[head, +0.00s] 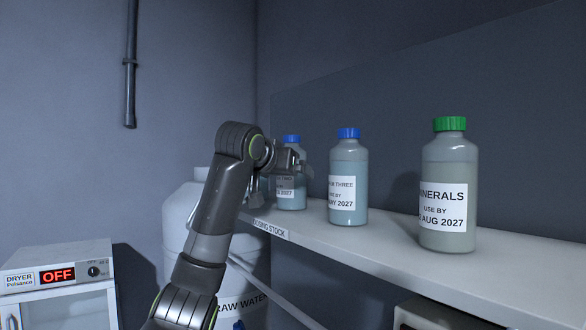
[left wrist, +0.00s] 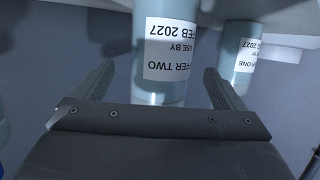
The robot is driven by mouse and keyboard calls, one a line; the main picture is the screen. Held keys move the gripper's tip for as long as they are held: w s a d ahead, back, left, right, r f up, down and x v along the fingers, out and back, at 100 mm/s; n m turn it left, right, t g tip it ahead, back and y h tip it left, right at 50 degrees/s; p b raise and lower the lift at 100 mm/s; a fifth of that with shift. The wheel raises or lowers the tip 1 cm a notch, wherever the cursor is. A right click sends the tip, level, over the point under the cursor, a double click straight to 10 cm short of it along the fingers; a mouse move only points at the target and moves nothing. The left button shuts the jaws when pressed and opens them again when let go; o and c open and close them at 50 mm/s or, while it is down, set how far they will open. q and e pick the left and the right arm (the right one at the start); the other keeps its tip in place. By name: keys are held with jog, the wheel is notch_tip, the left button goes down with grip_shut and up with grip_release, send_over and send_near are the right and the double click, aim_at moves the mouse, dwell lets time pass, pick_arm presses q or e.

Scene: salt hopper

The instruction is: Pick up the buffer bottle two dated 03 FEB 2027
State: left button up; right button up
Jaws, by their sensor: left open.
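The buffer bottle two (head: 291,201) stands upright on the shelf, pale blue with a blue cap, partly hidden by my left gripper (head: 296,160) in the head view. In the left wrist view the bottle (left wrist: 168,92) appears upside down, its white label reading "...FER TWO, USE BY, ...FEB 2027"; the day is out of the picture. My left gripper (left wrist: 158,80) is open, one finger on each side of the bottle in that view, with a gap on both sides. How deep the bottle sits between the fingers is unclear. My right gripper is out of view.
A buffer one bottle (left wrist: 240,55) stands beside it in the left wrist view. The buffer three bottle (head: 348,180) and green-capped minerals bottle (head: 449,170) stand to the right on the shelf (head: 385,246). A white raw water tank (head: 185,225) and dryer (head: 55,270) are left.

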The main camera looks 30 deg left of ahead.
aim_at(292, 179)
pick_arm(q)
jog(key=p+x, duration=0.3)
jog(key=shift+w+a+f+p, duration=0.15)
jog(key=shift+w+f+p, duration=0.05)
jog(key=shift+w+p, duration=0.2)
jog(key=shift+w+a+f+p, duration=0.1)
jog(key=shift+w+f+p, duration=0.2)
jog(key=shift+w, duration=0.15)
jog(key=shift+w+f, duration=0.1)
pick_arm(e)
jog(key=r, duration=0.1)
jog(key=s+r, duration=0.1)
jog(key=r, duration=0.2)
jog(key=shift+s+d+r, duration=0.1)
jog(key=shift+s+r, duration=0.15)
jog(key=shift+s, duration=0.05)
pick_arm(q)
jog(key=c, duration=1.3)
jog(key=shift+c, duration=0.6)
jog(key=shift+r, duration=0.25)
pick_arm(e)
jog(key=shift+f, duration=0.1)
